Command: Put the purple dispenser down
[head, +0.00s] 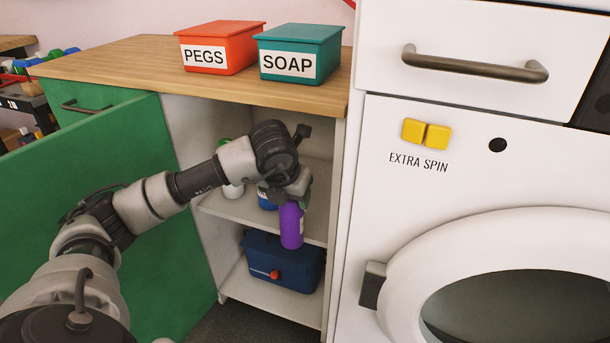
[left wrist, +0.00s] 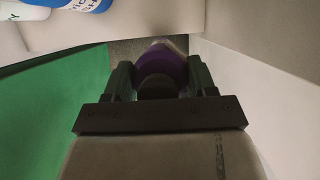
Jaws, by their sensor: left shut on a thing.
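My left gripper (head: 290,196) is shut on the purple dispenser (head: 291,228). The dispenser hangs roughly upright in front of the open cabinet, and its lower end overlaps the front edge of the middle shelf (head: 235,206) in the head view. In the left wrist view the purple dispenser (left wrist: 162,63) sits between the two fingers (left wrist: 161,78), with dark floor showing beyond it. My right gripper is not in view.
A blue bottle (head: 266,200) and a white bottle (head: 233,190) stand on the middle shelf. A dark blue box (head: 290,264) fills much of the lower shelf. The green door (head: 150,250) is open at left; a white washer (head: 385,190) stands at right.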

